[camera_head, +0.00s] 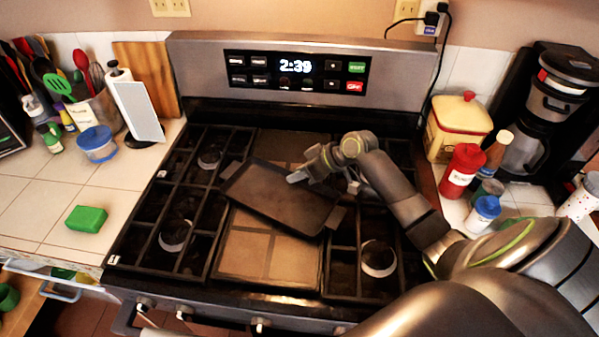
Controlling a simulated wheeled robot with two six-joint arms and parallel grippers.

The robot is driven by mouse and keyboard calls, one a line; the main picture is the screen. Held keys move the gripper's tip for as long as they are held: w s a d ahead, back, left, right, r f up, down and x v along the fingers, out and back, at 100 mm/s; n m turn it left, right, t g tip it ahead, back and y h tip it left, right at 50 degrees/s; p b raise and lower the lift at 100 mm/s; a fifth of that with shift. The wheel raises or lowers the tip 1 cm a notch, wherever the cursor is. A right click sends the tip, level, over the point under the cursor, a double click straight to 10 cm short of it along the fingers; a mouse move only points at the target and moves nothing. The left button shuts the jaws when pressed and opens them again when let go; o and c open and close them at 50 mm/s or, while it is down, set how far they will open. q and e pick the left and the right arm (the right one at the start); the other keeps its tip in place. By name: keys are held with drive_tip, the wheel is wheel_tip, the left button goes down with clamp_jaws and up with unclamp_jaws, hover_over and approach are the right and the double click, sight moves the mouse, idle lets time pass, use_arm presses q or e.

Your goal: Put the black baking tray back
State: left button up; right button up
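The black baking tray (275,198) lies on the stove top (245,272), turned at an angle over the middle grate and tan panel. It has a small handle at its left end and another at its right end. My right gripper (325,182) reaches in from the right, over the tray's far right edge. Its two fingers look spread apart, one over the tray and one to the right of it. I cannot tell whether it touches the tray. My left gripper is not in view.
On the right are a yellow canister (457,127), a red jar (462,171) and a coffee maker (548,115). A drawer at lower left appears open.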

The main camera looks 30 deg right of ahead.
drive_tip(key=shift+r, duration=0.15)
drive_tip(key=shift+d+r, duration=0.1)
drive_tip(key=shift+r, duration=0.05)
drive_tip(key=b+v, duration=0.1)
drive_tip(key=v, duration=1)
drive_tip(key=shift+s+r, duration=0.25)
drive_tip(key=shift+s, duration=0.05)
drive_tip(key=shift+d, duration=0.15)
